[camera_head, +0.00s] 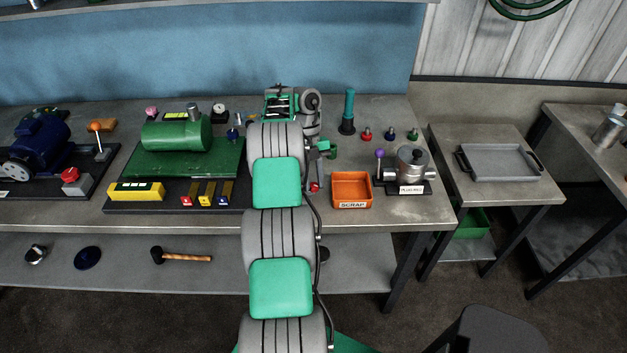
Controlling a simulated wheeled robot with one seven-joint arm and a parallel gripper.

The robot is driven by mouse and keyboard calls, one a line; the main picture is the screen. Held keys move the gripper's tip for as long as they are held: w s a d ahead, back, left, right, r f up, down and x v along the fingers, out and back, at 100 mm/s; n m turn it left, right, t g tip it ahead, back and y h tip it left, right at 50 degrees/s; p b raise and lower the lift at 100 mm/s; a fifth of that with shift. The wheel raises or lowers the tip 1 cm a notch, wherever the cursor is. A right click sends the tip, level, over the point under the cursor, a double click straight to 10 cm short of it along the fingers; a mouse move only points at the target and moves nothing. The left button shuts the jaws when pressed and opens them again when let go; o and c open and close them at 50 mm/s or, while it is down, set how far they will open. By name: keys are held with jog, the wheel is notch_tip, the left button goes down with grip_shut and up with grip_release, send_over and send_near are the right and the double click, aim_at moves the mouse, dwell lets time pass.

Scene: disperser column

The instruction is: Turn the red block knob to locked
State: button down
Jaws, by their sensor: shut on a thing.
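A small red knob (315,187) shows low beside my forearm, left of the orange bin, partly hidden by the arm. My forearm covers much of the fingers, so the contact is hard to see. I cannot tell which way the knob is turned. Another red knob (70,174) sits on a grey block at the far left, well away from my gripper.
An orange scrap bin (352,204) and a metal pot unit with a purple-tipped lever (411,165) stand to the right. A green machine (177,133) with a yellow block (136,191) stands to the left. Small red, blue and green knobs (389,133) stand behind the bin.

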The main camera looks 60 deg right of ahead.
jog(key=c, duration=1.1)
grip_release()
jog(key=shift+c, duration=0.2)
